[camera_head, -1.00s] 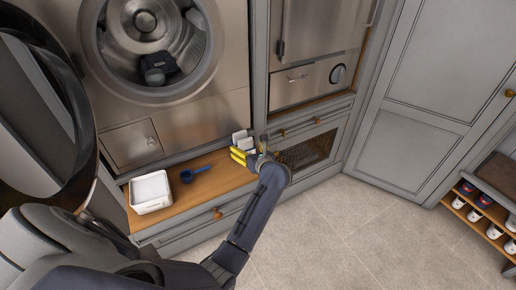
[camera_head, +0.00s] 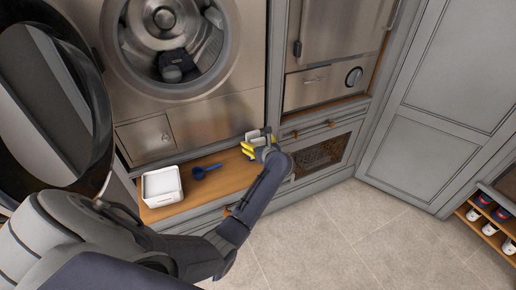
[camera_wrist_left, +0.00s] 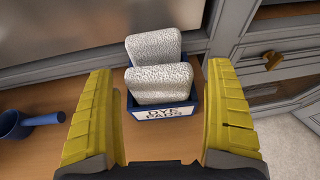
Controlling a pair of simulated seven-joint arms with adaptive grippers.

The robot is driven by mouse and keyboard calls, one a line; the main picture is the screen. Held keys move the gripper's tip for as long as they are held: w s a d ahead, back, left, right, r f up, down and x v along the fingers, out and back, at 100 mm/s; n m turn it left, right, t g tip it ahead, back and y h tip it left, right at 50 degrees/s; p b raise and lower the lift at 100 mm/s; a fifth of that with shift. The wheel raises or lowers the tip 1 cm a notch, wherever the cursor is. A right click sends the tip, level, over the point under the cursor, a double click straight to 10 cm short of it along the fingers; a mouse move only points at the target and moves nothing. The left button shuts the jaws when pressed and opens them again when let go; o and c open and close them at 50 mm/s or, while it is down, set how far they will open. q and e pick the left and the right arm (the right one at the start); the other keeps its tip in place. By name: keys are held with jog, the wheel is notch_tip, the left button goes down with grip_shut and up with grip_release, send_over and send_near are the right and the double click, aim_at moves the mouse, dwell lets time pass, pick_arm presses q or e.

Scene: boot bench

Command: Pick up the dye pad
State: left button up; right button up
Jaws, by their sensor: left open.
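Two white, textured dye pads stand in a small blue holder labelled "DYE PADS" (camera_wrist_left: 163,112) on the wooden ledge, seen in the left wrist view. The nearer dye pad (camera_wrist_left: 160,84) leans in front of the farther one (camera_wrist_left: 153,46). My left gripper (camera_wrist_left: 163,125) has its yellow fingers spread to either side of the holder, with nothing between them touched. In the head view my left gripper (camera_head: 250,149) is at the right end of the ledge, and it partly hides the pads and holder. My right gripper is not seen.
A blue scoop (camera_head: 206,171) and a white tub (camera_head: 161,187) stand on the wooden ledge (camera_head: 227,178) to the left. A washer with its round door open (camera_head: 60,110) is above. A drawer knob (camera_wrist_left: 271,60) is right of the holder.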

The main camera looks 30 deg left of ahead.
pick_arm(q)
jog(key=c, duration=0.9)
jog(key=shift+o, duration=0.2)
